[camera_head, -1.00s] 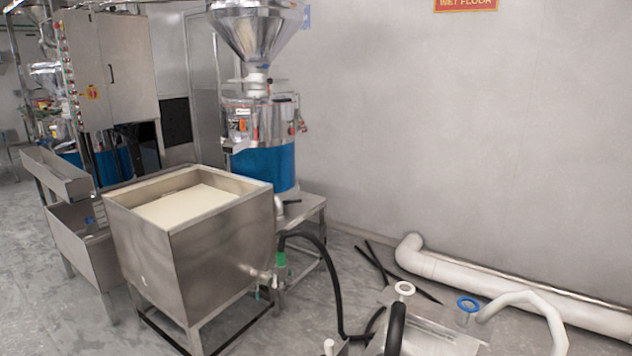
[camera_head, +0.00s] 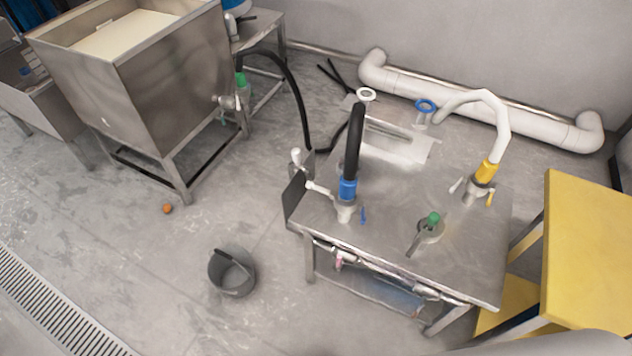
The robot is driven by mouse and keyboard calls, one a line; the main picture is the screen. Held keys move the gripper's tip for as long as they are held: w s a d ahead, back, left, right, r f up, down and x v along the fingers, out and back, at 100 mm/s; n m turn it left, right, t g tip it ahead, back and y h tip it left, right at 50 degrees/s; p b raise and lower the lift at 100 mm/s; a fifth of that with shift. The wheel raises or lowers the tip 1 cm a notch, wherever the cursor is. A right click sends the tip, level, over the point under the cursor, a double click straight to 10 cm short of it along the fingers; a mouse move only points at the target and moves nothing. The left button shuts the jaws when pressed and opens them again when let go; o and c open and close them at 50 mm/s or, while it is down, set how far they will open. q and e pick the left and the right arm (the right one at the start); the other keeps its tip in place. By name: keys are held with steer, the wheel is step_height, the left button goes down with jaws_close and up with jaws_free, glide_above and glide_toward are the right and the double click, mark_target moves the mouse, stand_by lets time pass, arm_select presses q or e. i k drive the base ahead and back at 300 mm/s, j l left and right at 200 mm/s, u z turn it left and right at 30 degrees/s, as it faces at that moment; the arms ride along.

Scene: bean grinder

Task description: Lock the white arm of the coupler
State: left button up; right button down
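Two hose couplers stand on a steel table (camera_head: 385,250). The left coupler (camera_head: 346,208) has a blue collar and a black hose rising from it. Its white arm (camera_head: 320,189) sticks out to the left, and a small blue arm (camera_head: 363,215) hangs on its right. The right coupler (camera_head: 478,192) has a yellow collar and a white hose. Its white arm (camera_head: 456,185) points outward to the left, and a yellow arm (camera_head: 490,199) is on its right. Neither of my grippers shows in this view.
A green-knobbed valve (camera_head: 431,226) sits on the table between the couplers. A yellow stand (camera_head: 588,255) is close on the right. A grey bucket (camera_head: 232,274) stands on open floor at left. A steel tank (camera_head: 165,90) and a wall pipe (camera_head: 480,105) lie behind.

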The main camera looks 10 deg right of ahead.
mark_target(310, 184)
steer(key=i+j, duration=0.1)
steer(key=j, duration=0.25)
steer(key=i+j, duration=0.1)
steer(key=j, duration=0.25)
steer(key=i+j, duration=0.1)
steer(key=j, duration=0.25)
steer(key=i+j+z, duration=0.1)
steer(key=j, duration=0.25)
